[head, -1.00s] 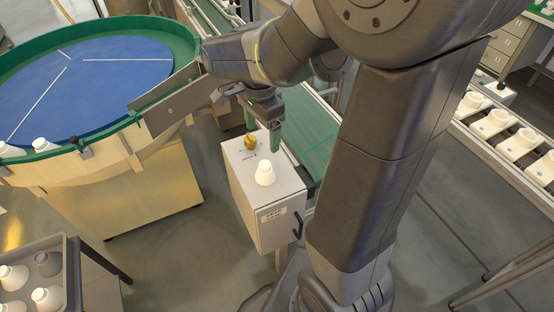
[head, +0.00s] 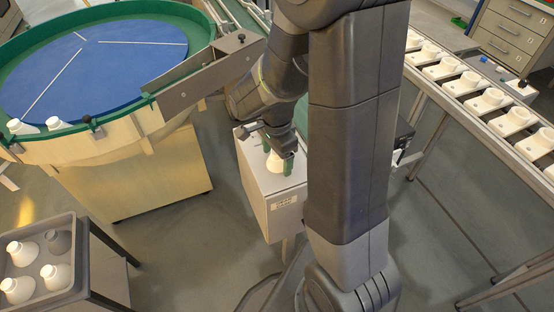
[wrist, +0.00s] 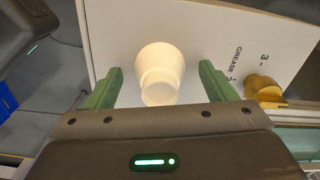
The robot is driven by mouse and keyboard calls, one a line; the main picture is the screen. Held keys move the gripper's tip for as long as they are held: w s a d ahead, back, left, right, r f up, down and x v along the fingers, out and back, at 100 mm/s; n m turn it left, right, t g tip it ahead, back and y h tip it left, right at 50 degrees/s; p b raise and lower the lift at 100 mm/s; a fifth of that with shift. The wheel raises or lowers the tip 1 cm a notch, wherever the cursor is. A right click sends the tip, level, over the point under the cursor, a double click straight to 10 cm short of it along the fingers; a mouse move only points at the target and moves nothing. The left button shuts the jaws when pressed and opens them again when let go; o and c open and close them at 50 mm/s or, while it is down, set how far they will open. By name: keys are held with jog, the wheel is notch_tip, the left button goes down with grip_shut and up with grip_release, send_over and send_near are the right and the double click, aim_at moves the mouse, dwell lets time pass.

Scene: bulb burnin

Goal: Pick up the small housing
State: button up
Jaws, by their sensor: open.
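A small white housing (head: 273,160), wide at one end and narrow at the other, stands on top of a light grey box (head: 262,185). In the wrist view the housing (wrist: 161,70) sits between the two green fingers of my gripper (wrist: 160,75). A gap shows on each side of it, so the fingers do not touch it. My gripper (head: 278,156) is open and low over the box in the head view. It partly hides the housing there.
A yellow knob (wrist: 263,90) stands on the box top, right of my right finger. A bowl feeder with a blue disc (head: 90,75) stands left. A tray (head: 72,222) with several housings sits lower left. A conveyor with white carriers (head: 486,100) runs along the right.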

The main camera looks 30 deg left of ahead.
jog(key=shift+f, duration=0.15)
jog(key=c, duration=1)
jog(key=shift+c, duration=0.2)
